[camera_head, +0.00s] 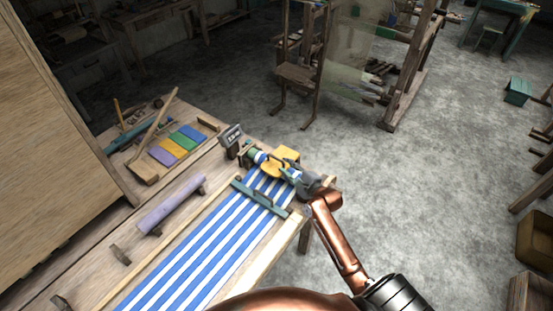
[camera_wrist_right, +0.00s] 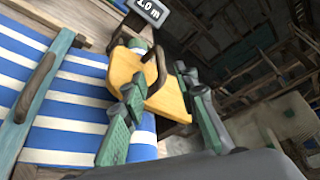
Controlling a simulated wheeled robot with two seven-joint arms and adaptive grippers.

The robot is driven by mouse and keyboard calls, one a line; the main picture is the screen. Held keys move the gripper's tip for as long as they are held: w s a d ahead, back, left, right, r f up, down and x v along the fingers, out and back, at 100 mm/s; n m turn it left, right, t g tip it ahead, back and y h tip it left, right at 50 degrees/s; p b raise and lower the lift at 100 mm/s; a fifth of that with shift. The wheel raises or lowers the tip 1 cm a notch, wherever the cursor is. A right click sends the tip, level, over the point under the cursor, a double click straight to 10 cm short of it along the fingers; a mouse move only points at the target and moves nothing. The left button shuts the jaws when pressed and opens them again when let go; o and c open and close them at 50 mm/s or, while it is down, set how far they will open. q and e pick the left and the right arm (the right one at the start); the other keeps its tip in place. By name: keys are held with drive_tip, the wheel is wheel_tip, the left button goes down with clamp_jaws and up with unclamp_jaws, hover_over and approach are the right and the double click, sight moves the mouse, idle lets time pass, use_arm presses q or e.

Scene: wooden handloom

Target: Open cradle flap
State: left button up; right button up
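The cradle flap appears to be the yellow plate (camera_head: 287,154) at the far end of the loom, lying over the end of the blue-and-white striped cloth. In the right wrist view the yellow plate (camera_wrist_right: 160,98) fills the middle, with a dark curved handle on it. My right gripper (camera_head: 294,175) is at the plate's near right side. In the wrist view its two green-grey fingers (camera_wrist_right: 160,115) are spread apart, with yellow showing between them. I cannot tell whether either finger touches the plate. My left gripper is not in view.
The striped cloth (camera_head: 205,250) runs along the loom, crossed by a green bar (camera_head: 262,198). A small dark sign (camera_head: 231,136) stands by the plate. A purple roller (camera_head: 172,205) and coloured cards (camera_head: 178,146) lie left. Open floor is on the right.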

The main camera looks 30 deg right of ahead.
sight(277, 158)
drive_tip(key=x, duration=0.7)
drive_tip(key=shift+w+f, duration=0.1)
drive_tip(key=shift+w, duration=0.25)
clamp_jaws()
idle(0.4)
